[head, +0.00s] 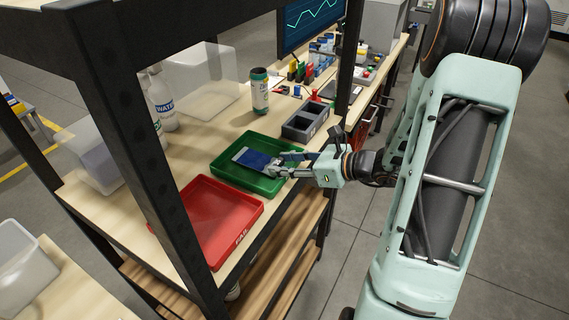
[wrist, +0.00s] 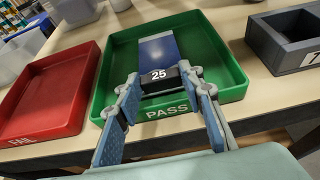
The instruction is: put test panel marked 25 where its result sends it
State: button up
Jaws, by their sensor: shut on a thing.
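The test panel (wrist: 157,50) is a flat blue and silver plate with a black end tag marked 25. In the head view the panel (head: 253,159) is over the green tray. My gripper (wrist: 158,88) is shut on the tagged end of the panel, and it also shows in the head view (head: 277,169). The green tray (wrist: 105,85) is marked PASS and lies below the panel; I cannot tell whether the panel touches its floor. The red tray (wrist: 48,97), marked FAIL, is to the left of the green tray.
A grey two-slot holder (head: 305,121) stands right of the green tray. A labelled jar (head: 260,92) stands behind the trays, with white bottles (head: 162,103) and clear bins (head: 197,83) at the left. A dark shelf post (head: 140,135) rises in front of the bench.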

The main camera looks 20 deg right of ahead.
jog(key=shift+f, duration=0.35)
jog(key=shift+r, duration=0.1)
jog(key=o, duration=1.2)
jog(key=shift+c, duration=0.2)
jog(key=shift+r+p, duration=0.4)
jog(key=shift+r, duration=0.1)
jog(key=b+v, duration=0.1)
jog(key=v, duration=1.1)
jog(key=shift+r, duration=0.1)
